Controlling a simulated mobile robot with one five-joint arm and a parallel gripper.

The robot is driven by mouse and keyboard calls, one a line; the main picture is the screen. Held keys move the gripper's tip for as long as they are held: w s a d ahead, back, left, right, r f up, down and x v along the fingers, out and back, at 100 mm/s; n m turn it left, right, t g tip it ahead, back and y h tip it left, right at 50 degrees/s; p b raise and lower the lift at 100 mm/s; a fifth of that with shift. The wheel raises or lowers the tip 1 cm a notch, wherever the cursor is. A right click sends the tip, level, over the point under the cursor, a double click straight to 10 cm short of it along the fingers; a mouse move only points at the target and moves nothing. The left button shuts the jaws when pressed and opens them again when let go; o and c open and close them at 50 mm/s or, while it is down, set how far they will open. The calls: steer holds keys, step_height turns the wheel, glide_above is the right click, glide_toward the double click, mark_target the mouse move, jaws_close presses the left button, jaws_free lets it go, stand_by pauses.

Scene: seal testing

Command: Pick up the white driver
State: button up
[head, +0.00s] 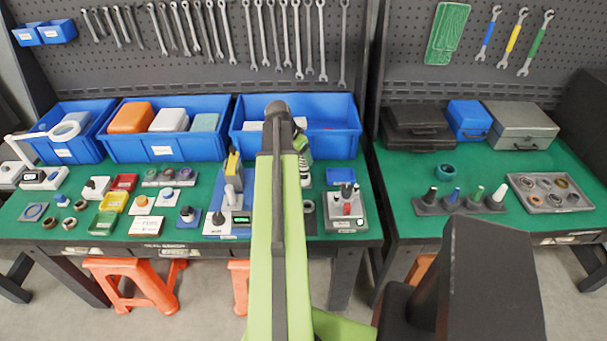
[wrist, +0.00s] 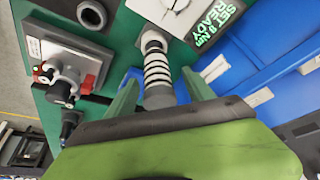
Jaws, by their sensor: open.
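A white tapered piece (head: 497,197), which looks like the white driver, stands upright at the right end of a dark rack (head: 460,207) on the right bench. Black, blue and green pieces stand beside it. It is not visible in the wrist view. My gripper (wrist: 160,88) is open over the left bench, far to the left of the rack. A black-and-white ringed post (wrist: 157,70) shows between its fingers; I cannot tell whether they touch it. In the head view my arm hides most of the gripper.
Blue bins (head: 165,148) line the back of the left bench. A device with red parts (head: 346,208) stands right of my arm. On the right bench are a grey toolbox (head: 520,125), a teal ring (head: 445,171) and a tray of rings (head: 550,193). A gap separates the benches.

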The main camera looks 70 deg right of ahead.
steer(key=b+x, duration=0.4)
steer(key=x, duration=0.1)
steer(key=shift+s+d+f+b, duration=0.2)
steer(key=shift+f+b, duration=0.1)
steer(key=shift+b, duration=0.05)
steer(key=shift+r, duration=0.15)
jaws_close()
